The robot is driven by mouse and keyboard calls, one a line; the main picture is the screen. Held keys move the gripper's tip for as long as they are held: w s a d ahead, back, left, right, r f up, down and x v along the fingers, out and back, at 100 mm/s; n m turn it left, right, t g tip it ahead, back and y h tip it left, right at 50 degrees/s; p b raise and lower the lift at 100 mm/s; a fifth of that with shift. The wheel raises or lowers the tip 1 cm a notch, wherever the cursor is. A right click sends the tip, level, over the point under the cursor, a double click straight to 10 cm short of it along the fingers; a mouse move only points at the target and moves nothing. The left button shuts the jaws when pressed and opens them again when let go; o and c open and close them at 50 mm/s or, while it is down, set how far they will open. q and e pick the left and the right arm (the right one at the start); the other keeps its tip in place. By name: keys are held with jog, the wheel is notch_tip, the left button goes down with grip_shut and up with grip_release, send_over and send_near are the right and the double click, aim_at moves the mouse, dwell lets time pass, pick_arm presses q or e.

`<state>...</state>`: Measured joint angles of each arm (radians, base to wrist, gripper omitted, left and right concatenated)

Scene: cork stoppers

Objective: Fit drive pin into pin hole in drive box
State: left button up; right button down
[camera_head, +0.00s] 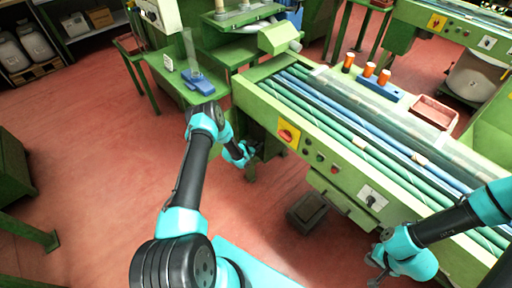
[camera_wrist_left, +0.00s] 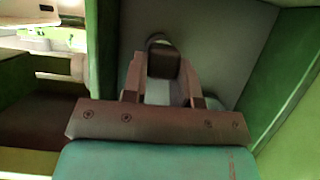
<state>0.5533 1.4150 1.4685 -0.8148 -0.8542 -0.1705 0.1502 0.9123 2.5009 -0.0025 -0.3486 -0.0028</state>
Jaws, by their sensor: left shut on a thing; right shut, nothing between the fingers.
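My left gripper (camera_wrist_left: 163,75) is shut on a dark, blunt piece, which looks like the drive pin (camera_wrist_left: 164,64). In the left wrist view the pin points toward a grey panel with green sides, which looks like the drive box (camera_wrist_left: 225,40). A dark curved rim, likely the pin hole (camera_wrist_left: 156,38), shows just behind the pin's tip. I cannot tell whether the tip is inside it. In the head view my left gripper (camera_head: 250,168) is low beside the near left end of the green machine; the pin is too small to make out. My right gripper (camera_head: 376,280) is shut and empty at the bottom right.
The green machine (camera_head: 335,160) with green and blue rollers runs across the right. The red floor on the left is clear.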

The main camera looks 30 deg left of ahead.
pick_arm(q)
jog(key=shift+w+d, duration=0.3)
jog(key=shift+w, duration=0.55)
dwell(0.6)
jog(key=o, duration=1)
jog(key=shift+s, duration=0.1)
jog(key=v, duration=1.7)
jog(key=shift+s+r, duration=0.1)
jog(key=s+d+r+n+g, duration=0.1)
jog(key=s+d+r+g, duration=0.2)
jog(key=s+d, duration=0.4)
jog(key=s+d+r+n+g, duration=0.2)
jog(key=s+d+r+g, duration=0.1)
jog(key=s+d, duration=0.4)
jog(key=s+d+r+n+g, duration=0.2)
jog(key=s+d+r+g, duration=0.2)
jog(key=s+d, duration=0.3)
jog(key=shift+s+d+r+g, duration=0.15)
jog(key=shift+d+g, duration=0.2)
jog(key=shift+d, duration=0.25)
jog(key=shift+s+d+f+g, duration=0.15)
jog(key=shift+d+g, duration=0.2)
jog(key=shift+d, duration=0.3)
